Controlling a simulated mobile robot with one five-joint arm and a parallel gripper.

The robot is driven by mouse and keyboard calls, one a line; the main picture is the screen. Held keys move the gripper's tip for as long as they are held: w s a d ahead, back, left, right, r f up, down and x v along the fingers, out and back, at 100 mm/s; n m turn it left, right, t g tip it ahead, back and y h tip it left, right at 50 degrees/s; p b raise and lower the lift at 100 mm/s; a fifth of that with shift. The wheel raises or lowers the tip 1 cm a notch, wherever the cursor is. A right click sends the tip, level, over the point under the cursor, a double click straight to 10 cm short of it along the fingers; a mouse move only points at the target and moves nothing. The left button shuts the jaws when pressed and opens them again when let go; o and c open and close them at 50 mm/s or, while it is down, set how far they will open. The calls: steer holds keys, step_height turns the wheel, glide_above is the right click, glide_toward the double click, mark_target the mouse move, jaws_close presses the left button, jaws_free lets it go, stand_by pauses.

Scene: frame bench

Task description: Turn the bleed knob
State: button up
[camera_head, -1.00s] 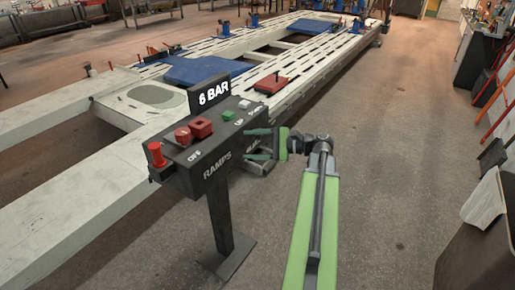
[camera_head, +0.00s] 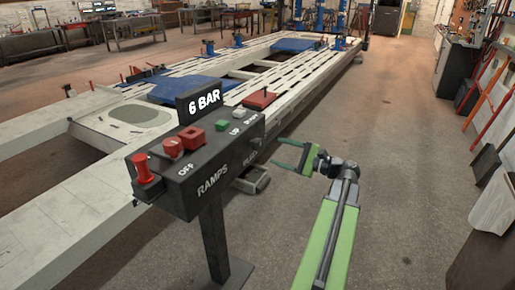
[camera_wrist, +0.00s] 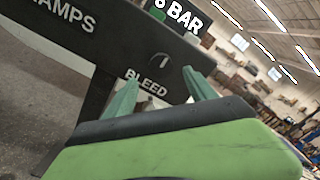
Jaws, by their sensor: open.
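The bleed knob (camera_wrist: 161,65) is a round dark knob with a pale mark, on the black control box's face above the word BLEED in the wrist view. My gripper (camera_head: 275,152) is open and empty, to the right of the box's right end, with a visible gap. In the wrist view, its two green fingers (camera_wrist: 163,88) point toward the knob, one at each side of it in the picture, not closed on it.
The pale frame bench (camera_head: 60,215) lies behind and left. The floor (camera_head: 410,150) to the right is clear.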

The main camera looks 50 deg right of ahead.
mark_target(260, 145)
steer(key=x, duration=0.8)
steer(key=shift+w, duration=0.4)
